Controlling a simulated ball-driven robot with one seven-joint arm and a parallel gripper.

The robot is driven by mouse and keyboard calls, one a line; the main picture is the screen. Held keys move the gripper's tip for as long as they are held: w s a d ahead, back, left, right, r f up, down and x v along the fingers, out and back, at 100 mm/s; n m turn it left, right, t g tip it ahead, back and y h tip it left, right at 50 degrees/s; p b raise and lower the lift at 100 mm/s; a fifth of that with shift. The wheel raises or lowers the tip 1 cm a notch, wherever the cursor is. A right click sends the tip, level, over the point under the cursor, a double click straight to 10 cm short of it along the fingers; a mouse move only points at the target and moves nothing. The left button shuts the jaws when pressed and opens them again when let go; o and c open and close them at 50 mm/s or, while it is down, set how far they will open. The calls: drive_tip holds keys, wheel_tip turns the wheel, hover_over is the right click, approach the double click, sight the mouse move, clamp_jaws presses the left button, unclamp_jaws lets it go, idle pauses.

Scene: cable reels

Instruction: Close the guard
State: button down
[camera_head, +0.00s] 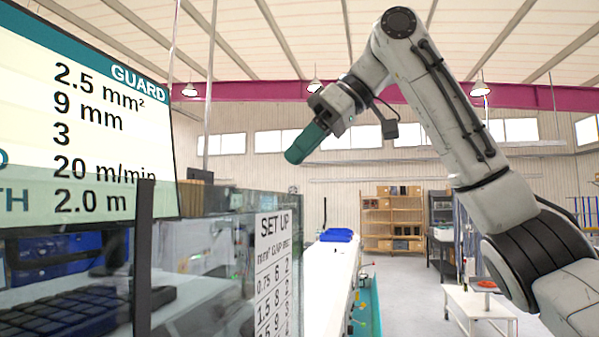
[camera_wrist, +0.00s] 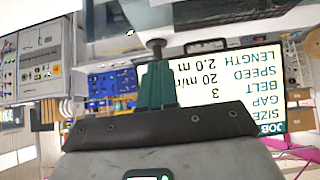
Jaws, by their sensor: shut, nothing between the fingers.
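The guard (camera_head: 205,285) looks like a clear panel on the machine at lower left in the head view. A dark upright bar (camera_head: 145,250) stands at its near side; I cannot tell whether this is its handle. Machine parts show through the panel, and its lower edge is cut off. My gripper (camera_head: 293,156) has teal fingers, shut and empty, raised in the air above and right of the panel. In the wrist view the gripper (camera_wrist: 157,75) points at a dark round-ended post (camera_wrist: 157,48) beneath a pale translucent surface; I cannot tell whether they touch.
A large job screen (camera_head: 85,125) fills the upper left, and a set-up chart (camera_head: 272,265) stands beside the panel. A white bench (camera_head: 330,280) runs back from there. Shelves (camera_head: 392,220) and a small white table (camera_head: 480,305) stand farther off, with open floor between.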

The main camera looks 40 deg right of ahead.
drive_tip(key=shift+w+f, duration=0.1)
drive_tip(key=shift+f, duration=2.05)
drive_tip(key=shift+a, duration=0.1)
